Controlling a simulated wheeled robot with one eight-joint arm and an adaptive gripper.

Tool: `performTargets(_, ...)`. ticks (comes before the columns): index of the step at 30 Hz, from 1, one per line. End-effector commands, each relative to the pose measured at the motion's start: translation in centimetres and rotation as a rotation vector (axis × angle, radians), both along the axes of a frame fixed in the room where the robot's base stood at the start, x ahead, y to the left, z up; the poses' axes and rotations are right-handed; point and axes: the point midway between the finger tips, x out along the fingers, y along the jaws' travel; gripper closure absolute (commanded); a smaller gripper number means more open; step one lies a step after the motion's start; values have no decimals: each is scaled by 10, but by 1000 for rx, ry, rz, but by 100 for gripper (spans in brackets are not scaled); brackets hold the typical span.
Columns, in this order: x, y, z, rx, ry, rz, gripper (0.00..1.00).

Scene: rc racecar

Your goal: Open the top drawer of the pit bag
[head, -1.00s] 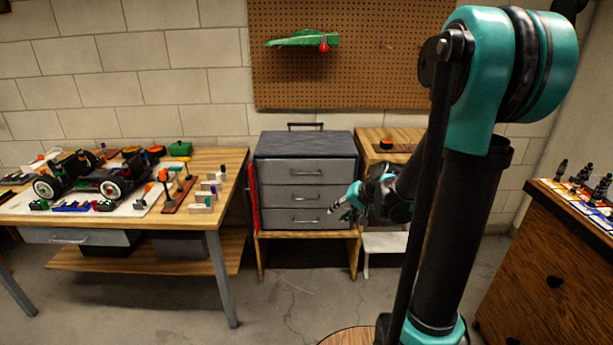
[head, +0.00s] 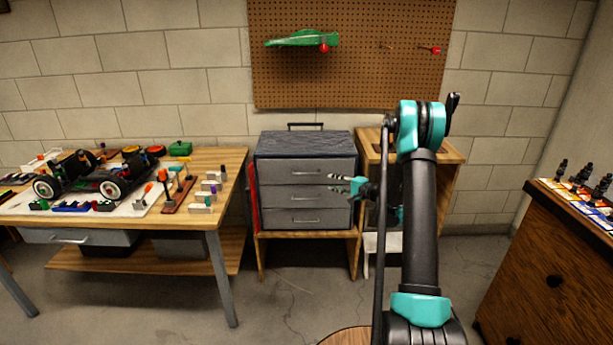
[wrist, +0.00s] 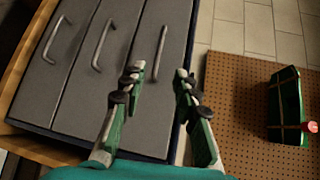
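The pit bag (head: 304,145) is a grey box with a dark top and three stacked drawers, all shut. Its top drawer (head: 275,171) has a bar handle (head: 305,172). My gripper (head: 335,184) is in front of the right part of the drawer fronts, around middle-drawer height in the head view. Nothing shows touching the handle.
The pit bag stands on a low wooden stand (head: 257,237). A workbench (head: 226,165) with an RC car (head: 95,180) is at left. A wooden cabinet (head: 540,260) is at right. A pegboard (head: 350,80) with a green car shell (head: 300,39) hangs above.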

Motion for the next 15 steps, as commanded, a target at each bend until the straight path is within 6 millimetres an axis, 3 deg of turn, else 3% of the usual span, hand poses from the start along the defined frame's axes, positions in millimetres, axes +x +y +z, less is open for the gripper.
performTargets(7, 12, -2, -9, 50, -5, -12, 69)
performTargets(15, 40, 27, -14, 49, -5, -10, 69)
